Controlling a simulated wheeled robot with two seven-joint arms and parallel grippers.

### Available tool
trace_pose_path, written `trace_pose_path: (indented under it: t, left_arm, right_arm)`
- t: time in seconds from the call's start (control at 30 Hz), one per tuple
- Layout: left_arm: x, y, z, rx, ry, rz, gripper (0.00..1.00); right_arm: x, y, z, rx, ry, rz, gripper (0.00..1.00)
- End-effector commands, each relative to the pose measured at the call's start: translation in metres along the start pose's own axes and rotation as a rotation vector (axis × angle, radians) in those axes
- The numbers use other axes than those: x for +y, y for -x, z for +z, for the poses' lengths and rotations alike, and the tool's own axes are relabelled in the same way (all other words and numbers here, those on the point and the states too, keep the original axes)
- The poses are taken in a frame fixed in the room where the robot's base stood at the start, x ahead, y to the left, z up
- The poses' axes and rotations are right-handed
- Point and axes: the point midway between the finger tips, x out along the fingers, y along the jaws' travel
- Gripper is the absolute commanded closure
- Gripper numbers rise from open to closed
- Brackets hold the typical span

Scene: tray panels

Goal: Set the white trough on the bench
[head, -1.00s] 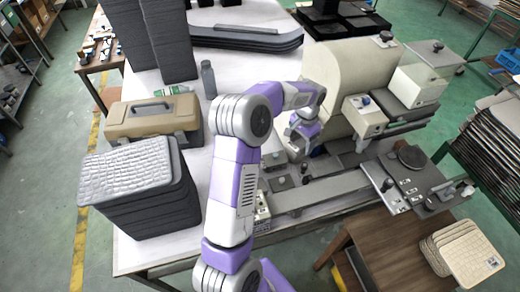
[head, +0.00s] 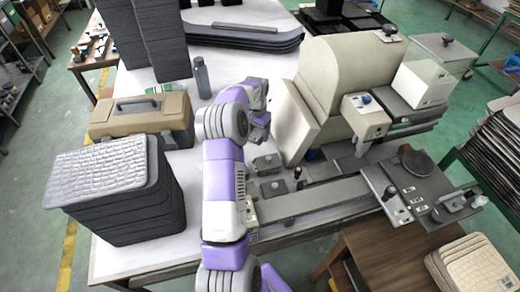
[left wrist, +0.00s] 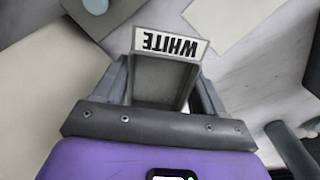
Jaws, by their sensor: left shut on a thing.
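The trough (left wrist: 160,82) shows in the left wrist view as a grey, narrow, open-looking piece with a white label on its end. The label reads WHITE, upside down in the picture. My left gripper (left wrist: 163,92) is shut on it, with one finger on each side. In the head view, my left gripper (head: 258,135) is over the bench, mostly hidden by its own wrist, and I cannot make out the trough there. The bench (head: 270,66) has a white top. My right gripper is not in view.
A large beige machine (head: 340,75) stands right of my left gripper. A tan toolbox (head: 140,118), a stack of dark trays (head: 110,185) and a grey bottle (head: 202,78) stand on the left. Bare white bench top lies behind the arm.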

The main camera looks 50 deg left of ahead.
Motion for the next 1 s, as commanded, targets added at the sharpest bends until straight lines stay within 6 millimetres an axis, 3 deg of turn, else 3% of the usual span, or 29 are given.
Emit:
trace_pose_path:
  t: [0.1, 0.33, 0.53, 0.97, 1.0]
  left_arm:
    - [0.001, -0.023, 0.0, -0.003, -0.001, 0.002, 0.71]
    - [0.001, -0.048, 0.0, -0.002, -0.001, 0.001, 0.71]
    - [0.002, -0.081, 0.0, -0.002, -0.002, 0.002, 0.71]
    - [0.002, -0.089, 0.0, 0.001, -0.002, 0.001, 0.71]
    - [0.002, -0.089, 0.0, -0.001, -0.002, 0.001, 0.27]
  right_arm:
    - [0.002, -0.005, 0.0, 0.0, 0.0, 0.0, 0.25]
    - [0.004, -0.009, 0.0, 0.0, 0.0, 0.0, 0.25]
    - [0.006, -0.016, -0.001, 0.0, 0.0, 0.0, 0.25]
    - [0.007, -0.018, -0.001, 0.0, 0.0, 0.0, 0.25]
    - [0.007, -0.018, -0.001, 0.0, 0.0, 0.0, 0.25]
